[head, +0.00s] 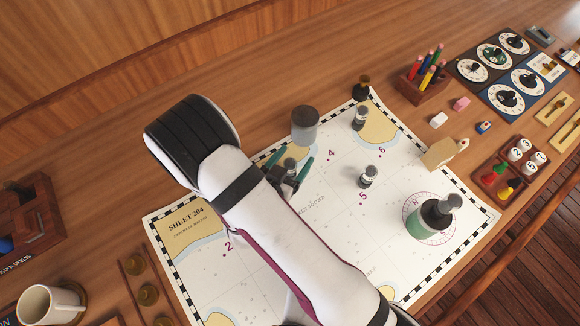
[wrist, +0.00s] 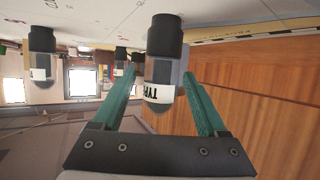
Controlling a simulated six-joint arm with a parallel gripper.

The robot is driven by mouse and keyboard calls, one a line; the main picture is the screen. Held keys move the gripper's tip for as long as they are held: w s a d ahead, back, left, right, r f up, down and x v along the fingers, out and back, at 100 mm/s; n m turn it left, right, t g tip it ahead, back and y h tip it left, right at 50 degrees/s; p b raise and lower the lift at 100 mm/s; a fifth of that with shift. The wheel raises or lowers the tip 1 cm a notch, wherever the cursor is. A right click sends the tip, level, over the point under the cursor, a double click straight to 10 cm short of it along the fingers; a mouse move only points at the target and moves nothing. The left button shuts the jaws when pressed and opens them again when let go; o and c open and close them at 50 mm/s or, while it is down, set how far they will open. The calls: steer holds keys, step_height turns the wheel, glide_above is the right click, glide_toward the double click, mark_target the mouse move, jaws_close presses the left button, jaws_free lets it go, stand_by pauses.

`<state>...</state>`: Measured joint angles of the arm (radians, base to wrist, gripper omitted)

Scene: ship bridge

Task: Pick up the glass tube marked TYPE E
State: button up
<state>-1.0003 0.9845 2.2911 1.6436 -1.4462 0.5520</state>
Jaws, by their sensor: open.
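A small glass tube with a dark cap and white label (head: 290,165) stands on the chart, between the fingers of my gripper (head: 289,168) in the head view. In the wrist view my gripper (wrist: 160,76) has its green fingers apart, with this tube (wrist: 160,90) between them. Its label shows upside down as "TYP"; the letter after TYPE cannot be read. Two similar tubes stand farther right, one near the chart's top (head: 360,118) and one near number 5 (head: 368,177). Their labels are unreadable in the head view.
A grey cylinder (head: 305,124) stands just behind my gripper. The chart (head: 330,225) also bears a green bottle (head: 424,223) and a tan block (head: 437,155) to the right. A pencil holder (head: 408,90) is beyond the chart. A mug (head: 38,306) is at lower left.

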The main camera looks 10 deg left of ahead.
steer(key=shift+w+d+f, duration=0.15)
steer(key=shift+w, duration=0.25)
jaws_close()
